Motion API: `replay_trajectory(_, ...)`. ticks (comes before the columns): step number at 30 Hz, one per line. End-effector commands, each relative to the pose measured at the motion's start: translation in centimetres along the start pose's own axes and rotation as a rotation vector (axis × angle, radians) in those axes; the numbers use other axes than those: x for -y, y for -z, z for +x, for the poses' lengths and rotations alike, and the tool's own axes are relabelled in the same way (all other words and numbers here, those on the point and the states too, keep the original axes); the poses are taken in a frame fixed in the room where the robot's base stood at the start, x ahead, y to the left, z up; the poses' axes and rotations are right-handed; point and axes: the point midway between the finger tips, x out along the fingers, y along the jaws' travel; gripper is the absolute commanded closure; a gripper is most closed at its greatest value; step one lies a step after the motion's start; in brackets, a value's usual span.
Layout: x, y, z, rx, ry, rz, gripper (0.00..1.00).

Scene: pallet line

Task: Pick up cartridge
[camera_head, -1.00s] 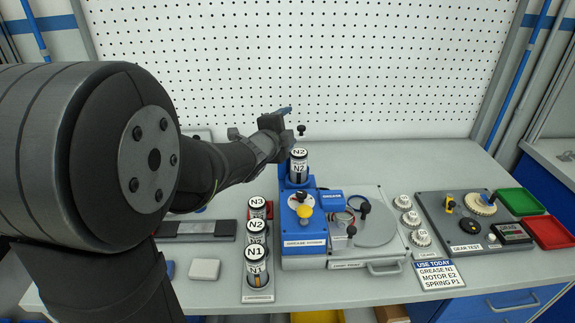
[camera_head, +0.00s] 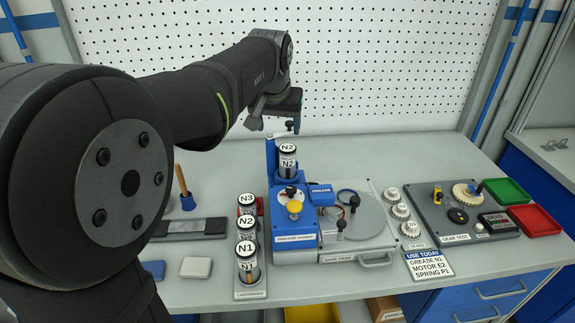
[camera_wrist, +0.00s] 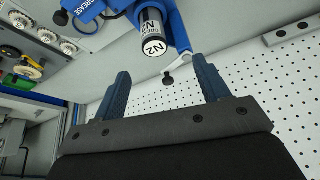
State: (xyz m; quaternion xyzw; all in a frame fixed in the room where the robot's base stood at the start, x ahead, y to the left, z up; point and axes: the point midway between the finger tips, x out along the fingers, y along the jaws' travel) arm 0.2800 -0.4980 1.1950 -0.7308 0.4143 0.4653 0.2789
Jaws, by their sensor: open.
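My gripper (camera_head: 276,124) is open and empty, raised above and behind the blue grease doser (camera_head: 296,238). Its two blue fingers (camera_wrist: 160,72) stand apart in the wrist view. A cartridge labelled N2 (camera_head: 288,160) stands upright in the doser; it also shows beyond my fingers in the wrist view (camera_wrist: 151,32), not between them. Three more cartridges stand in a rack (camera_head: 250,293) left of the doser: N3 (camera_head: 246,204) at the back, N2 (camera_head: 246,229) in the middle and N1 (camera_head: 247,263) in front.
A black-knobbed lever (camera_wrist: 168,78) is on the doser's post by the N2 cartridge. A sign (camera_head: 428,265) reads grease N1, motor E2, spring P1. White gears (camera_head: 400,211), a gear test board (camera_head: 460,215) and green (camera_head: 505,190) and red (camera_head: 534,219) trays lie right. A pegboard (camera_head: 350,60) stands behind.

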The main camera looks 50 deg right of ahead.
Motion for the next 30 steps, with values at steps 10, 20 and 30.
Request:
replay_trajectory(10, -0.5, -0.6, 3.7, 0.038, -0.013, -0.028, 0.32)
replay_trajectory(20, -0.6, -0.8, 10.3, 0.035, -0.013, -0.027, 0.32)
replay_trajectory(30, -0.9, -0.8, 12.6, 0.034, -0.013, -0.026, 0.32)
